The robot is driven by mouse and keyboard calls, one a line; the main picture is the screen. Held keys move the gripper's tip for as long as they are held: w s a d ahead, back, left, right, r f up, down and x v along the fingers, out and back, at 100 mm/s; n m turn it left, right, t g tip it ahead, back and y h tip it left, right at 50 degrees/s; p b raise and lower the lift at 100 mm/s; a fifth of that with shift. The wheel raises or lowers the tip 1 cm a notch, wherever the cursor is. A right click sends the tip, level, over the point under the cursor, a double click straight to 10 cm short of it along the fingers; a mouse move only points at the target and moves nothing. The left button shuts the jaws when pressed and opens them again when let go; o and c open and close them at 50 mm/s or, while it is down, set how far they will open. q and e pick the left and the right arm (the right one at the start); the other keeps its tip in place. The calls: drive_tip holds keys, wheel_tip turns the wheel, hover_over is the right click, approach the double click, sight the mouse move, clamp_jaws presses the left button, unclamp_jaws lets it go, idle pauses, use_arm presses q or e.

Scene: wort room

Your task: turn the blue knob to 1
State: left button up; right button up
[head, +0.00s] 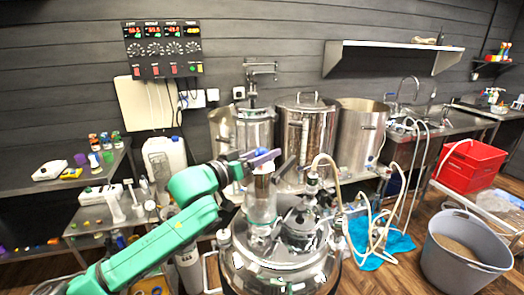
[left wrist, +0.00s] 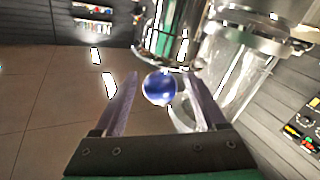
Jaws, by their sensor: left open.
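The blue knob (left wrist: 159,88) is a round, shiny ball shape in the left wrist view. It shows between the two fingers of my left gripper (left wrist: 164,80), which is open, with a gap to each finger. Whether the fingers reach around it in depth I cannot tell. In the head view my left gripper (head: 264,158) is at the top of the glass cylinder on the steel kettle (head: 280,268). I cannot make out the knob apart from the gripper there. No number or scale mark by the knob is readable. My right gripper does not show.
Hoses (head: 330,165) and fittings crowd the kettle's right side. Steel pots (head: 305,135) stand behind it. A control panel (head: 163,50) with dials hangs on the back wall. A grey bucket (head: 462,262) and a red crate (head: 470,165) are at the right.

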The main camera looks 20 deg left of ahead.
use_arm(q)
drive_tip(key=shift+s+a, duration=0.1)
clamp_jaws()
drive_tip(key=shift+y, duration=0.3)
